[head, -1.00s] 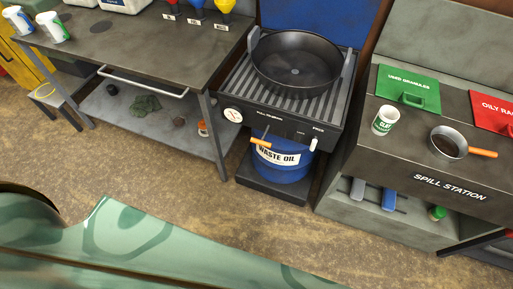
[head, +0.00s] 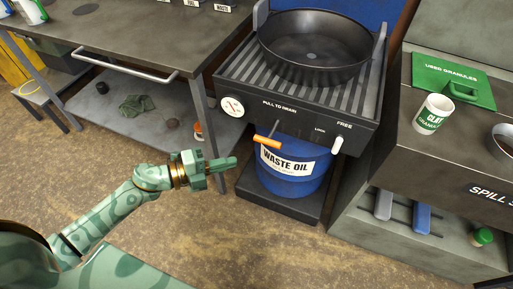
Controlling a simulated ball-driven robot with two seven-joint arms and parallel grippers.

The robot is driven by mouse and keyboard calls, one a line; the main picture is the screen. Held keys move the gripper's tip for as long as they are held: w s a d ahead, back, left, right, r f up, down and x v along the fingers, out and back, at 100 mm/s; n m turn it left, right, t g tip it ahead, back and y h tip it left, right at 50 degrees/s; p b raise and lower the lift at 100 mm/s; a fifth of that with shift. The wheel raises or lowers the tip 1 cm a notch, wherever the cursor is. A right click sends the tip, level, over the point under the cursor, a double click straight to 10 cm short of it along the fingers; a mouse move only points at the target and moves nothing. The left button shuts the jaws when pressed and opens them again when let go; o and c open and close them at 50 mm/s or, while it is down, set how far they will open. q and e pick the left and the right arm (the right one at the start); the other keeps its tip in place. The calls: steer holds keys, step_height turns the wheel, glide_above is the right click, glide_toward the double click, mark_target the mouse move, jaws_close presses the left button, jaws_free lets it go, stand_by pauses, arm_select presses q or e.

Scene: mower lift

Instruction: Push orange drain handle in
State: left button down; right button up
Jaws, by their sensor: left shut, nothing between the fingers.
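The orange drain handle (head: 267,142) sticks out from the front panel of the drain stand (head: 290,122), below the "PULL TO DRAIN" label. My left gripper (head: 233,162) is shut and empty. In the picture it is left of and slightly below the handle, with its tips pointing right and a gap between them. How far it is from the handle in depth is hard to tell. My right gripper is not in the head view.
The blue waste oil drum (head: 292,171) stands under the panel. A white lever (head: 337,145) sits right of the handle. A workbench (head: 120,50) is at the left, with its leg behind my left gripper. The spill station (head: 455,160) is at the right. The floor in front is clear.

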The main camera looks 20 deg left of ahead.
mark_target(256, 136)
arm_select(q)
steer(key=w+d+f+b, duration=0.1)
steer(key=w+d+b, duration=0.1)
steer(key=w+d, duration=0.3)
steer(key=shift+w+f+b, duration=0.3)
steer(key=shift+w+f, duration=0.1)
steer(key=shift+w, duration=1.4)
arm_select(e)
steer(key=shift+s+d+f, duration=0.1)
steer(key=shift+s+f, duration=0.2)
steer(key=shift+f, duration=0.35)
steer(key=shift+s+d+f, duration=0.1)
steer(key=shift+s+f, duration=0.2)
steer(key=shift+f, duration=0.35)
arm_select(q)
steer(key=w, duration=0.4)
steer(key=shift+w+d, duration=0.15)
steer(key=shift+w, duration=0.4)
steer(key=shift+r, duration=0.15)
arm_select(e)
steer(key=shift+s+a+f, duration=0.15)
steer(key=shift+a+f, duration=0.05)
